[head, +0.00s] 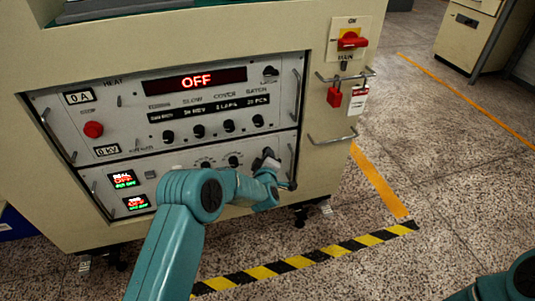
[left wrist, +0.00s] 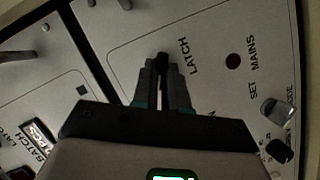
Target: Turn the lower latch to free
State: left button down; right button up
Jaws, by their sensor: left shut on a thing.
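The lower latch (left wrist: 162,58) is a small dark knob beside the word LATCH on the lower grey panel (left wrist: 215,60) in the left wrist view. My left gripper (left wrist: 163,72) is shut on it, one finger on each side. The fingers hide most of the knob, so its exact turn is hard to read. In the head view my left gripper (head: 274,168) is at the right part of the lower panel (head: 165,165), and the latch is mostly hidden behind it. My right gripper is not in view.
The upper panel (head: 205,76) has a red OFF display (head: 195,80), a red button (head: 93,129) and several dark knobs. Metal handles (head: 297,93) stick out at the panel edges. A red main switch (head: 352,40) and red padlock (head: 334,96) are at the right.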

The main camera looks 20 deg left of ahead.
pick_arm(q)
jog(key=shift+w+d+r+m+g+y+p, duration=0.15)
jog(key=shift+m+g+y+p, duration=0.5)
jog(key=shift+m+p, duration=0.6)
jog(key=shift+w+r+m+g+y+p, duration=0.1)
jog(key=shift+m+g+y+p, duration=0.5)
jog(key=shift+m+p, duration=0.6)
jog(key=shift+w+d+r+m+g+y+p, duration=0.15)
jog(key=shift+m+g+y+p, duration=0.45)
jog(key=shift+m+p, duration=0.65)
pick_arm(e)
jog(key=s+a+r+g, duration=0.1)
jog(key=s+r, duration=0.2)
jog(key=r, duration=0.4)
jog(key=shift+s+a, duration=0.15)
pick_arm(q)
jog(key=shift+m, duration=0.3)
jog(key=c, duration=1.2)
grip_release()
jog(key=shift+o, duration=0.2)
jog(key=shift+s+f, duration=0.1)
